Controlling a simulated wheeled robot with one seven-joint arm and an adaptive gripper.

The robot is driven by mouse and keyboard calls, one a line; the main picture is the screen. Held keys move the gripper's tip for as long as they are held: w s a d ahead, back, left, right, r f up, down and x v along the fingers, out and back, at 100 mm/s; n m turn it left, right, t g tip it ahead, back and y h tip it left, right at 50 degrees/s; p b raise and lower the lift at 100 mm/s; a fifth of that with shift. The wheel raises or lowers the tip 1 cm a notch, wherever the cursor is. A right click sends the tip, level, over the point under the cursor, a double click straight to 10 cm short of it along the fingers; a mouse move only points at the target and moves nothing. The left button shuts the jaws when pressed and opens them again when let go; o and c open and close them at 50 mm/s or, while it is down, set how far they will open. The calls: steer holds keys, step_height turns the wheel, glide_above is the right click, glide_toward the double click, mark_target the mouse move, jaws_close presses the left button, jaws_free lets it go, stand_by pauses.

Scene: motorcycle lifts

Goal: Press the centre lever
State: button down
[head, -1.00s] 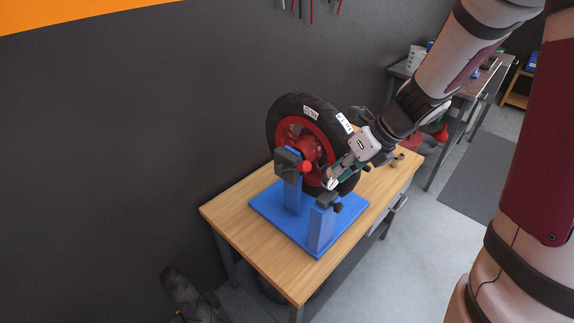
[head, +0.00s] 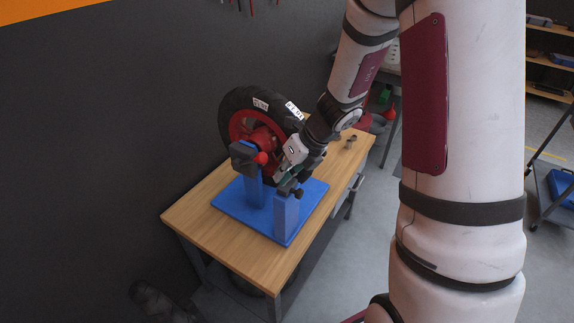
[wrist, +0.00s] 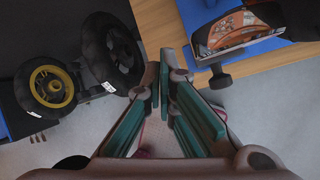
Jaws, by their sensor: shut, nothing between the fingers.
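A motorcycle wheel (head: 238,108) with a black tyre and red rim stands upright on a blue stand (head: 226,203) on the wooden table. A red ball knob (head: 262,158) sits on the dark block of the rear post. A small black knob (head: 299,193) sits at the top of the front post; a black knob (wrist: 220,78) also shows in the wrist view. I cannot tell which part is the centre lever. My gripper (head: 281,176) is beside the wheel, just above the front post. In the wrist view, its green-padded fingers (wrist: 168,62) come together with nothing between them.
The wooden table (head: 190,212) has bare room at its front left. Small brown parts (head: 350,141) lie at its back right. The dark wall (head: 80,130) is close behind the wheel. In the wrist view, other wheels (wrist: 52,88) are at the left.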

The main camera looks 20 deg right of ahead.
steer(key=shift+w+a+f+p, duration=0.2)
steer(key=shift+w+a, duration=0.05)
steer(key=shift+w, duration=0.5)
steer(key=shift+w+a+f+p, duration=0.2)
steer(key=shift+w+a, duration=0.05)
steer(key=shift+w, duration=0.45)
steer(key=shift+w+a+f+p, duration=0.2)
steer(key=shift+w+a, duration=0.05)
steer(key=shift+w, duration=0.5)
steer(key=shift+w+r, duration=0.1)
steer(key=shift+w+a+r+g, duration=0.1)
steer(key=shift+w+r+g, duration=0.05)
steer(key=shift+r+g, duration=0.2)
